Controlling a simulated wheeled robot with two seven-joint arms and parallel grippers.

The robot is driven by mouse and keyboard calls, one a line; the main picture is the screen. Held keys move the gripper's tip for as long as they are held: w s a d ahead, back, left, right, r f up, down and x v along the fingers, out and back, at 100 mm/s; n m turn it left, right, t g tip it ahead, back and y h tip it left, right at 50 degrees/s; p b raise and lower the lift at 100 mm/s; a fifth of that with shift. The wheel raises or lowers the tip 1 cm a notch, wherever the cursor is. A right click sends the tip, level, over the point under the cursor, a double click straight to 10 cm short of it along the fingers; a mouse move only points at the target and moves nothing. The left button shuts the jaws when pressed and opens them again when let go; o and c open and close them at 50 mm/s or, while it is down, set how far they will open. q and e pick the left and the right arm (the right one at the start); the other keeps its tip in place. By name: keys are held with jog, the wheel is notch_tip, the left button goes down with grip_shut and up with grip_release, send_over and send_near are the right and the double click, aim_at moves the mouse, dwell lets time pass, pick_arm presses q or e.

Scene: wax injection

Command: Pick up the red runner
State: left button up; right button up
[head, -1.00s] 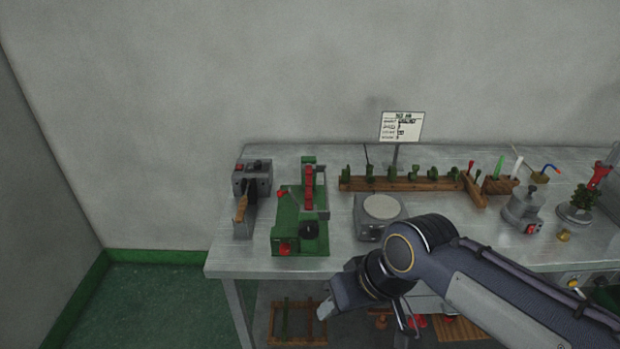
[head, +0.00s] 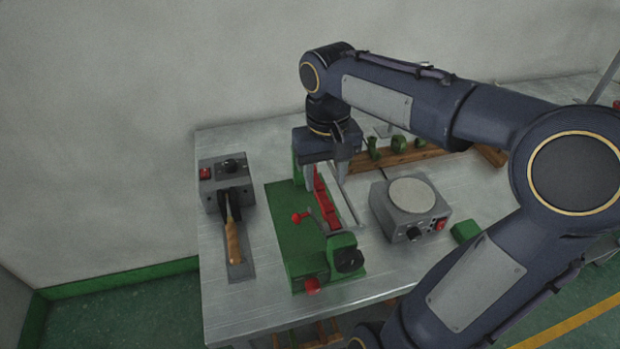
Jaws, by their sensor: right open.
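The red runner (head: 328,207) is a long narrow red piece lying in the green press (head: 290,240) on the metal table. Its far end is partly hidden by my right gripper (head: 325,176). My right gripper points down over the far part of the press, with its two fingers apart, one on each side of the runner's far end. I cannot tell whether a finger touches it. My left gripper is out of view.
Left of the press stands a grey unit (head: 212,171) with a wooden-handled tool (head: 233,243). Right are a round-topped grey device (head: 411,196), a green block (head: 466,231) and a wooden rack (head: 405,157) with green pieces. A red lever knob (head: 299,217) sticks up beside the runner.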

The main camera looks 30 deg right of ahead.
aim_at(325, 202)
jog(key=f, duration=0.7)
jog(key=shift+d+f, duration=0.2)
jog(key=shift+f, duration=0.05)
grip_shut()
